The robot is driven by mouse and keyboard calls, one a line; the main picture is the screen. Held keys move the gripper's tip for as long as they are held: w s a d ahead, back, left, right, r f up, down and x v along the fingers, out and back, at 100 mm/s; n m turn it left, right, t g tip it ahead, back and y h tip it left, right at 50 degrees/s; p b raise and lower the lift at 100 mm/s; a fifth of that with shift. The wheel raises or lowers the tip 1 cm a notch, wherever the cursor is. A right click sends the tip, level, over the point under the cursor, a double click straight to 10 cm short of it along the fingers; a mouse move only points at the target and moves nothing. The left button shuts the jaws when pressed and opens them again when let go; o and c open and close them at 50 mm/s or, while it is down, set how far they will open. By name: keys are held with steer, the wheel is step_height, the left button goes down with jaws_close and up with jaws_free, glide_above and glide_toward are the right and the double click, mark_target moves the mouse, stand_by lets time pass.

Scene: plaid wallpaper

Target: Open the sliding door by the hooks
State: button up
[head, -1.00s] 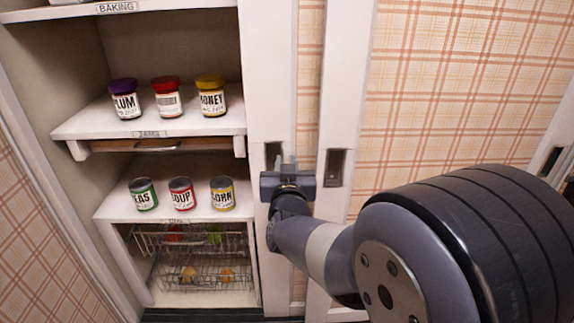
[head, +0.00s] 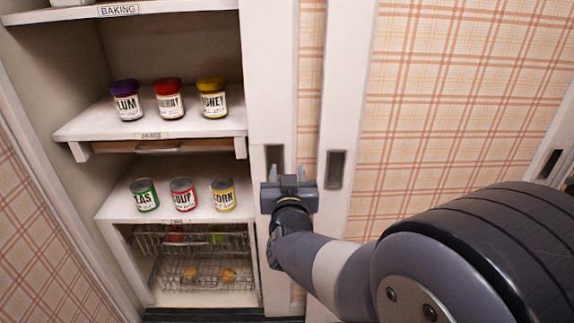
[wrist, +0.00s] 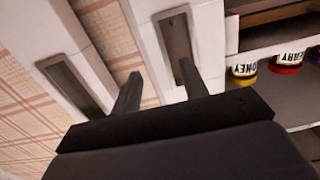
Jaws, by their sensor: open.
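White-framed sliding door panels with plaid inserts stand right of an open pantry. The nearer-to-shelves panel has a dark recessed pull (head: 274,157) on its white stile (head: 270,60). A second recessed pull (head: 335,168) sits on the overlapping panel's stile (head: 345,80) to the right. My gripper (head: 290,177) is open and empty in front of the stiles, just below the first pull. In the wrist view, one finger overlaps the lower end of a pull (wrist: 176,38); I cannot tell whether it is inside. The other finger is over plaid between the pulls. No hooks are visible.
The open pantry on the left has shelves (head: 75,133) with jam jars (head: 168,99), cans (head: 183,194) and wire baskets (head: 195,271). Another recessed pull (head: 549,163) shows at the far right. My arm covers the lower right.

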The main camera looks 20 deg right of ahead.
mark_target(286, 161)
steer(key=p+v, duration=0.2)
steer(key=v, duration=0.6)
steer(key=b+x, duration=0.3)
steer(key=x, duration=0.8)
steer(key=shift+f, duration=0.1)
steer(key=shift+w+a, duration=0.2)
steer(key=shift+a, duration=0.4)
